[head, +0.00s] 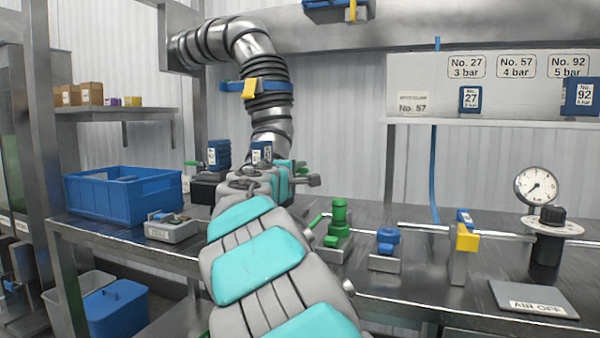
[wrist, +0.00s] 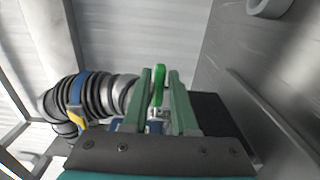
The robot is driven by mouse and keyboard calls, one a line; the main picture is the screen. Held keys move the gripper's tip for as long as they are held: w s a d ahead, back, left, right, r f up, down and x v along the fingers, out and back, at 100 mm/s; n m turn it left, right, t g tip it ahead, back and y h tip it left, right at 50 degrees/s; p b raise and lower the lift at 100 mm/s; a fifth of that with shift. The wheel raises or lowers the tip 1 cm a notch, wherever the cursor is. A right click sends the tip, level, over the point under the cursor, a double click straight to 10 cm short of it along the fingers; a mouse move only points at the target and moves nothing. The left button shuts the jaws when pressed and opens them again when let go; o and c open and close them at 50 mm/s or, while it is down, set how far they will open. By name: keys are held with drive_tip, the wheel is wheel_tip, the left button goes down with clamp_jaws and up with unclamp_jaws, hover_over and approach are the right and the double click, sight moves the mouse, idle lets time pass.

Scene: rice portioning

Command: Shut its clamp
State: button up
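A ribbed black-and-silver hose (head: 270,100) comes down to the bench. It carries a blue band with a yellow latch (head: 249,89), also seen at the left of the wrist view (wrist: 77,117). In the wrist view a green upright lever (wrist: 160,75) stands between the two green fingers of my gripper (wrist: 160,82). The fingers are apart, with narrow gaps beside the lever; I cannot tell whether either touches it. A black block (wrist: 208,108) lies just right of the fingers.
Blue cartridges (head: 218,155) stand behind my arm, and a blue bin (head: 125,196) is left. Right of my arm are a green fitting (head: 339,218), a blue fitting (head: 387,240), a yellow-handled valve (head: 466,238) and a gauge (head: 536,186). An AIR OFF plate (head: 533,299) lies at front right.

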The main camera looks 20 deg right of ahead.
drive_tip(key=shift+o, duration=1.3)
drive_tip(key=v, duration=0.7)
drive_tip(key=shift+s+a+b, duration=0.25)
drive_tip(key=shift+s+b, duration=0.1)
drive_tip(key=shift+b, duration=0.1)
drive_tip(key=shift+r, duration=0.1)
